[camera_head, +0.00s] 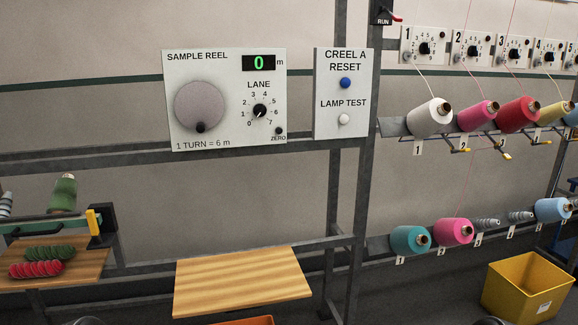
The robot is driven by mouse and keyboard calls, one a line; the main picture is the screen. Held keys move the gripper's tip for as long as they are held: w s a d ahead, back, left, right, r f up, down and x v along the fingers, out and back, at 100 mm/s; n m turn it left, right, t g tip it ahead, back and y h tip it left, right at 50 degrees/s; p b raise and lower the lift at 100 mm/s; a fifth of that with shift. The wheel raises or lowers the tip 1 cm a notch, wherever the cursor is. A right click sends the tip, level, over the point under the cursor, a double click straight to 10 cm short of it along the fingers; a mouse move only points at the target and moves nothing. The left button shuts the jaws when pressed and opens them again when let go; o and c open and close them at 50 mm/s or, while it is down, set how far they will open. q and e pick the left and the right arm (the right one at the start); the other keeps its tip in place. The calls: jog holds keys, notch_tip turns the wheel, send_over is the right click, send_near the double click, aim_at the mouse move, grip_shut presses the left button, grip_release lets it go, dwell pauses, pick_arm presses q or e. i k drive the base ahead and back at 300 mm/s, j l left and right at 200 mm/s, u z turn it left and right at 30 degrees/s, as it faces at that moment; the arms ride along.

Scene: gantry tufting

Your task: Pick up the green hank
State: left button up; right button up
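The green hank (50,253) is a dark green twisted bundle lying on a wooden board (78,275) at the lower left. The red hank (35,269) lies just in front of it, close against or touching it. Both are uncovered on top. Neither of my grippers is in view.
A bar with a yellow-and-black end (97,222) runs above the board behind the hanks. A green cone (63,194) stands behind it. An empty wooden shelf (240,279) is at centre, below the sample reel panel (223,130). Yarn cones and a yellow bin (522,286) are at right.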

aim_at(60, 252)
jog(key=z, duration=1.35)
jog(key=u, duration=2.8)
jog(key=i+u, duration=0.1)
jog(key=i, duration=0.2)
jog(key=i+j+u, duration=0.15)
jog(key=i+u, duration=0.3)
jog(key=i, duration=0.15)
jog(key=i+u, duration=0.5)
jog(key=i+l+u, duration=0.45)
jog(key=i, duration=0.15)
jog(key=i+j, duration=0.15)
jog(key=i, duration=0.45)
jog(key=i+j, duration=0.15)
jog(key=i, duration=0.45)
jog(key=i+j+u, duration=0.1)
jog(key=i, duration=0.5)
jog(key=j, duration=0.05)
